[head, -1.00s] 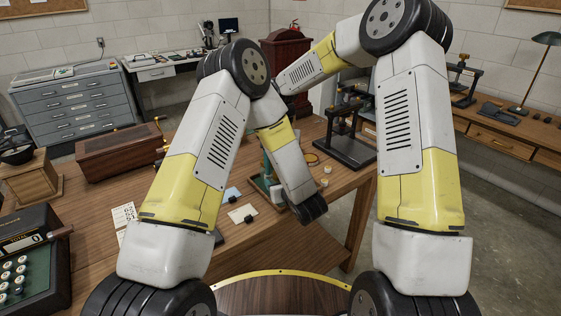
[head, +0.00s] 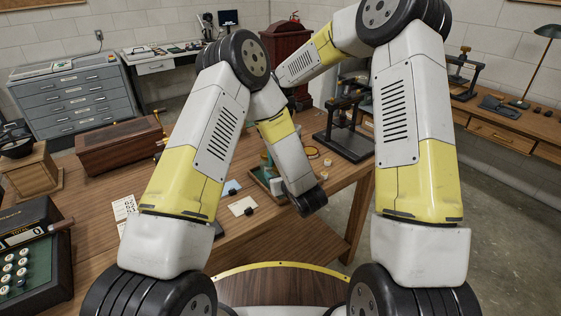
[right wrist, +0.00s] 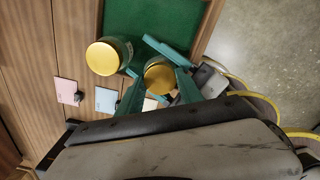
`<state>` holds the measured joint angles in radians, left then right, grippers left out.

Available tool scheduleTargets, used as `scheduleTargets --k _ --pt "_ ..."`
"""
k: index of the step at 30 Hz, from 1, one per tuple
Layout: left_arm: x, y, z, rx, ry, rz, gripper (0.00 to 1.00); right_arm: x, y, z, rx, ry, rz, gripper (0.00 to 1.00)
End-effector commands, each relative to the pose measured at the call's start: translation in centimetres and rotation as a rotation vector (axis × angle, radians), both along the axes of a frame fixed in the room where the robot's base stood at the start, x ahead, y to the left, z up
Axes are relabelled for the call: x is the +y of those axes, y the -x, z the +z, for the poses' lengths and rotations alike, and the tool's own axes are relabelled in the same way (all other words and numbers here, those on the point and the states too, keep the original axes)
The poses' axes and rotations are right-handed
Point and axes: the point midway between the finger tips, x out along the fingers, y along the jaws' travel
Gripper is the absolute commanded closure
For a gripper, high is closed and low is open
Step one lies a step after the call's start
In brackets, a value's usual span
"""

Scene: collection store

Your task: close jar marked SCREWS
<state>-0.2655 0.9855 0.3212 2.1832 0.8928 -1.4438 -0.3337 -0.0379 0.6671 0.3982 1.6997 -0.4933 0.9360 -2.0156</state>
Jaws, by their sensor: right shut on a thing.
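In the right wrist view, a jar with a round gold lid (right wrist: 103,57) stands by the green-lined tray (right wrist: 145,20). My right gripper (right wrist: 157,86) has teal fingers, shut on a second round gold-topped thing (right wrist: 158,74) just right of that jar. I cannot tell whether this is a loose lid or a lidded jar. No SCREWS marking is readable. Another teal bar (right wrist: 168,50) with a grey part lies close beyond, possibly part of my left gripper; its jaws are unclear. In the head view my arms hide most of the tray and both gripper tips.
Cards (head: 242,206) with small dark items lie left of the tray on the wooden table (head: 250,240). Small round things (head: 312,152) stand right of the tray. A black press (head: 345,135) is behind them. A wooden chest (head: 118,147) and a cash register (head: 30,255) stand left.

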Motion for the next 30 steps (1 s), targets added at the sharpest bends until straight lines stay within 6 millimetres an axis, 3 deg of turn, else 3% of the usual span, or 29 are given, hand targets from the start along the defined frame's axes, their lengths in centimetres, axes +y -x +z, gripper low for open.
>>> scheduleTargets --k 6,7,9,20,30 --pt "-0.1 0.0 0.0 0.000 0.001 -0.002 1.00 0.1 0.0 0.0 -0.001 -0.002 0.002 1.00" --pt "-0.1 0.0 0.0 0.000 0.001 -0.002 1.00 0.1 0.0 0.0 -0.001 -0.002 0.002 0.51" --pt "-0.1 0.0 0.0 0.000 0.001 -0.002 1.00 0.1 0.0 0.0 0.000 -0.001 0.002 0.37" --pt "0.0 0.0 0.0 -0.001 0.000 0.000 1.00 0.0 0.0 0.2 0.000 0.001 0.002 0.35" --pt "0.0 0.0 0.0 0.000 0.000 0.000 1.00 0.0 0.0 4.1 -0.001 0.000 0.001 0.35"
